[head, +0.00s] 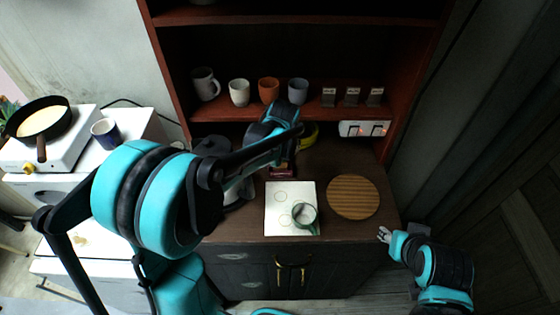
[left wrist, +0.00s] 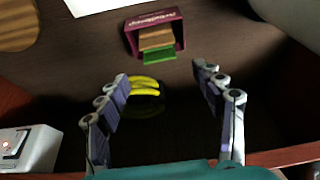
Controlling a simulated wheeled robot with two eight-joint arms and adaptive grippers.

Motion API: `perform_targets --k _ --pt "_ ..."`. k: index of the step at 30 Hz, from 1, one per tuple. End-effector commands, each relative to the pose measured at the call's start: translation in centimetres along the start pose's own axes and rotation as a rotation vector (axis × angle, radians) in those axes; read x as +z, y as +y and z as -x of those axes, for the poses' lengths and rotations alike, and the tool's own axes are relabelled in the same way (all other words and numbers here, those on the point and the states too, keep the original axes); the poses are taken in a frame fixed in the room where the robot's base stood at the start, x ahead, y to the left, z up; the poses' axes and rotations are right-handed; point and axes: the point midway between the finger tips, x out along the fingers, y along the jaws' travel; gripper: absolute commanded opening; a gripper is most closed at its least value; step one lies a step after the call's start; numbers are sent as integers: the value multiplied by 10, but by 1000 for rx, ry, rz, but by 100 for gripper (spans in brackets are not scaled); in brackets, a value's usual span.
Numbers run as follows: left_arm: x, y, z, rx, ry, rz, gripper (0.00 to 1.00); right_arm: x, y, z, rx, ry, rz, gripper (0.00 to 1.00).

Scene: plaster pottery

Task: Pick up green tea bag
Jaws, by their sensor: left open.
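The green tea bag (left wrist: 160,56) sticks out of the open side of a dark magenta tea box (left wrist: 178,29), beside brown tea bags (left wrist: 155,40). My left gripper (left wrist: 163,76) is open and empty in the left wrist view. Its fingers spread on either side of the green tea bag's line, a little short of it and apart from it. In the head view the tea box (head: 283,173) shows partly beside my left arm, which hides my left fingers. My right gripper (head: 384,235) is off the counter's right front corner, holding nothing visible, too small to judge.
Yellow bananas (left wrist: 144,86) in a dark bowl lie close by my left finger. Several mugs stand on the shelf (head: 220,110).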

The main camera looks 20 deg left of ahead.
Motion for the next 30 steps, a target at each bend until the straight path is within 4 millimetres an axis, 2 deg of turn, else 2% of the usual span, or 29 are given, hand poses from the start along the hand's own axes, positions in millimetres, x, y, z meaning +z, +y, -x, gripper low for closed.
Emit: perform_targets --k 10,14,20,27,30 --pt "4 0 -50 0 0 -1 67 6 0 -8 0 0 0 40" --pt "4 0 -58 0 0 -1 67 7 0 -9 0 0 0 40" --pt "4 0 -58 0 0 0 67 6 0 -9 0 0 0 40" --pt "4 0 -58 0 0 0 44 6 0 -9 0 0 0 40" --pt "4 0 -58 0 0 0 38 6 0 -9 0 0 0 40"
